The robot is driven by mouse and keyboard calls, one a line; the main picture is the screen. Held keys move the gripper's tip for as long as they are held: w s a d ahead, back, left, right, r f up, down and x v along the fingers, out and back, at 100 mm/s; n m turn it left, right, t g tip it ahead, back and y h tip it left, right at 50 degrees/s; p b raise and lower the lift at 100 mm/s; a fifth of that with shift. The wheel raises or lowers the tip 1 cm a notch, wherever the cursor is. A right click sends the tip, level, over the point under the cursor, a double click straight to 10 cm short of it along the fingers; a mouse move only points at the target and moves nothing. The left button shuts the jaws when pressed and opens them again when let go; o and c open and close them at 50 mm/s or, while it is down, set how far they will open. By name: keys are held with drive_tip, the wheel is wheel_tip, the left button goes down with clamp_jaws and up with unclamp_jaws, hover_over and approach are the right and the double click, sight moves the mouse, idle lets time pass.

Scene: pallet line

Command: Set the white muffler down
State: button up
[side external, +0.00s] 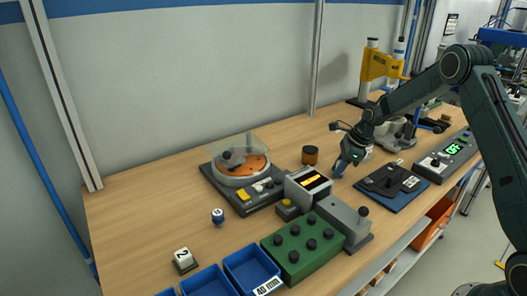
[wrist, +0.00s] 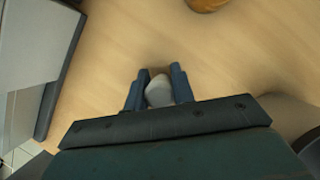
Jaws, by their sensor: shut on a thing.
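My gripper (side external: 340,170) is low over the wooden table, just right of the brown cylinder, with its blue fingers pointing down. In the wrist view my gripper (wrist: 157,88) is shut on the white muffler (wrist: 159,93), a small pale rounded piece held between the two fingers. The muffler cannot be made out in the side view, where the fingers hide it. I cannot tell whether it touches the table.
A brown cylinder (side external: 310,155) stands left of my gripper. A grey device with a yellow-striped display (side external: 308,185) stands in front. A dark blue plate with a black fixture (side external: 392,184) lies to the right. Bare table (wrist: 110,45) shows around the fingers.

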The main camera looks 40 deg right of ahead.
drive_tip(key=shift+f, duration=0.1)
drive_tip(key=o, duration=1)
drive_tip(key=v, duration=1.2)
